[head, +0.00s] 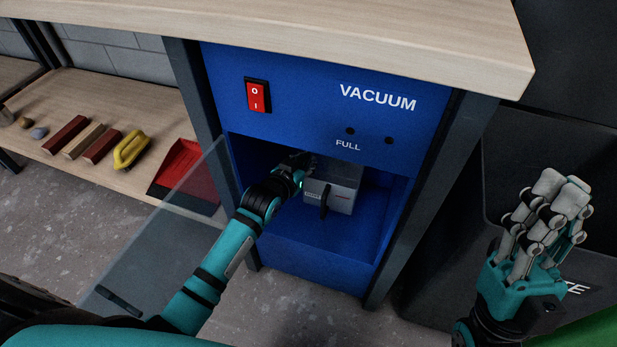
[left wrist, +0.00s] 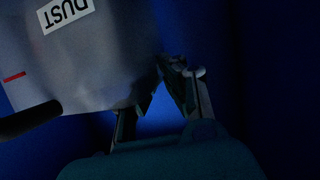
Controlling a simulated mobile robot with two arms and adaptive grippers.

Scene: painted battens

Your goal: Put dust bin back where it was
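The grey dust bin (head: 335,188) has a black front handle and sits inside the open lower compartment of the blue vacuum cabinet (head: 320,275). In the left wrist view, the bin (left wrist: 85,60) fills the upper left, with its DUST label showing. My left gripper (head: 298,165) reaches into the compartment at the bin's upper left side. In the left wrist view, its fingers (left wrist: 158,82) slant towards each other close to the bin's edge; whether they grip it is hidden by shadow and overlap. My right gripper (head: 548,210) is empty, fingers extended upwards, right of the cabinet.
A clear door (head: 165,240) with a black handle stands swung open at the left. A red switch (head: 257,95) is on the cabinet panel. Left, a low shelf holds several blocks, a yellow item (head: 131,150) and a red dustpan (head: 186,172). A dark container (head: 440,225) stands right.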

